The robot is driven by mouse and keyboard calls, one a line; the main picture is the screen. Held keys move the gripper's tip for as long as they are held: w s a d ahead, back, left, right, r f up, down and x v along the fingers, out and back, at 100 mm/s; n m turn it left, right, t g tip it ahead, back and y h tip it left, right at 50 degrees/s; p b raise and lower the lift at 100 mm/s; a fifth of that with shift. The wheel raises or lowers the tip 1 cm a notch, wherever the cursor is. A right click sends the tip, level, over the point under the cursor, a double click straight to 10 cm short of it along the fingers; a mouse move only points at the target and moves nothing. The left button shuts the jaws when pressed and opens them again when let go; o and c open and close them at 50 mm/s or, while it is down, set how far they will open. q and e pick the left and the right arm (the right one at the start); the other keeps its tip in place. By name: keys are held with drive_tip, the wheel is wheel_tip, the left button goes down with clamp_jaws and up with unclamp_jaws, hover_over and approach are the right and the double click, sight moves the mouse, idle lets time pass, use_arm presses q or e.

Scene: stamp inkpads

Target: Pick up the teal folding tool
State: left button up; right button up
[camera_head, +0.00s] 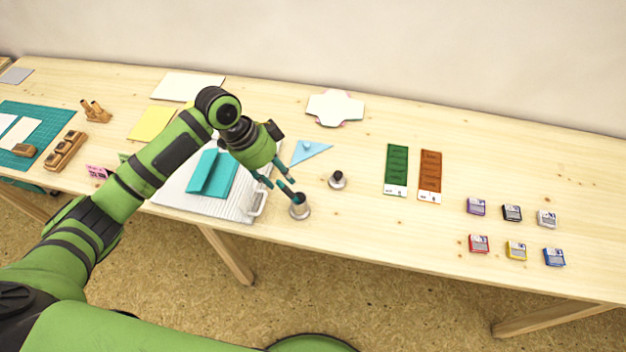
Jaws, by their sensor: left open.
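My left gripper (278,183) is open just above and left of the cup, pointing down. My right gripper is not in view.
A scoring board (183,196) with a folded teal card (221,180) lies left of the cup. A blue triangle (308,151) and a dark-knobbed metal piece (337,180) are close behind and right. Inkpads (516,251) stand far right. The front table edge is near.

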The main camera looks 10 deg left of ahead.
sight(286, 189)
use_arm(q)
drive_tip(key=f+p, duration=0.2)
drive_tip(key=f, duration=0.1)
drive_tip(key=shift+s+d, duration=0.15)
drive_tip(key=shift+s, duration=0.25)
drive_tip(key=x, duration=0.2)
drive_tip(key=shift+w+d+f, duration=0.1)
drive_tip(key=shift+d+f, duration=0.15)
drive_tip(key=shift+f, duration=0.35)
clamp_jaws()
drive_tip(key=shift+r, duration=0.2)
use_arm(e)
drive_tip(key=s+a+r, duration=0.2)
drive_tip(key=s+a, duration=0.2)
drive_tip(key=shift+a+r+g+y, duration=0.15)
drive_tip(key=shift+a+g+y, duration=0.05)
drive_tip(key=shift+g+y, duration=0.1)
